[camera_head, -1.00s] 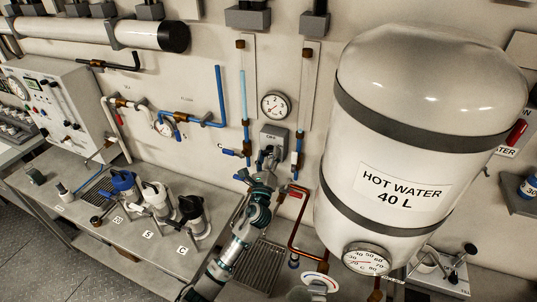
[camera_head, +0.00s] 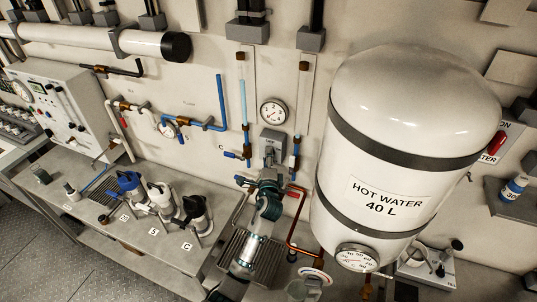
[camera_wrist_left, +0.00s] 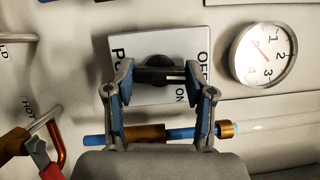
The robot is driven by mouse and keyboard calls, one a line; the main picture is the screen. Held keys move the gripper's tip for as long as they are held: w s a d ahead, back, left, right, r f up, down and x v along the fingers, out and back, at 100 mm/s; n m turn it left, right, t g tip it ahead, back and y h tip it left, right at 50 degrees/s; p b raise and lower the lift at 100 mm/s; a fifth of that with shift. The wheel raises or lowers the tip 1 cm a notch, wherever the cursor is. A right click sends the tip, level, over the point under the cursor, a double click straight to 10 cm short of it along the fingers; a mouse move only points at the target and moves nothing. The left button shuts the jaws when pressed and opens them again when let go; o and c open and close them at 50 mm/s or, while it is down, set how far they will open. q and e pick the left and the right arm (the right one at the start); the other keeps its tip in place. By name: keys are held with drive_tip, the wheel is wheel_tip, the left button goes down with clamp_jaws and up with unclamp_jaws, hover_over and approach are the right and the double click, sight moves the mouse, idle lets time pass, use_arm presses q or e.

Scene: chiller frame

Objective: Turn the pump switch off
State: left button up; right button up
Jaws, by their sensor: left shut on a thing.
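The pump switch is a black knob (camera_wrist_left: 158,70) on a white plate (camera_wrist_left: 150,32) in the left wrist view. OFF and ON are printed on the plate's right side, and "PU" shows at its left. The knob's pale mark points right, between the two words. In the head view the switch is a grey box (camera_head: 272,137) on the wall below a round gauge. My left gripper (camera_wrist_left: 160,78) is shut on the knob, with one blue-padded finger at each side. In the head view my left gripper (camera_head: 270,165) is just below the box and partly hides the knob. My right gripper is not in view.
The white hot water tank (camera_head: 410,130) stands close to the right of my left arm. Blue and copper pipes run beside the switch. A round gauge (camera_head: 273,111) is above it. Several pumps or jugs (camera_head: 158,197) stand on the grey bench (camera_head: 120,235) at left.

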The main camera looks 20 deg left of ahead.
use_arm(q)
drive_tip(key=shift+f+n+g+p, duration=0.1)
drive_tip(key=shift+n+g+p, duration=0.2)
drive_tip(key=shift+n+p, duration=0.35)
drive_tip(key=shift+f, duration=0.1)
drive_tip(key=o, duration=1.2)
drive_tip(key=shift+c, duration=0.2)
drive_tip(key=shift+a, duration=0.1)
drive_tip(key=v, duration=1.2)
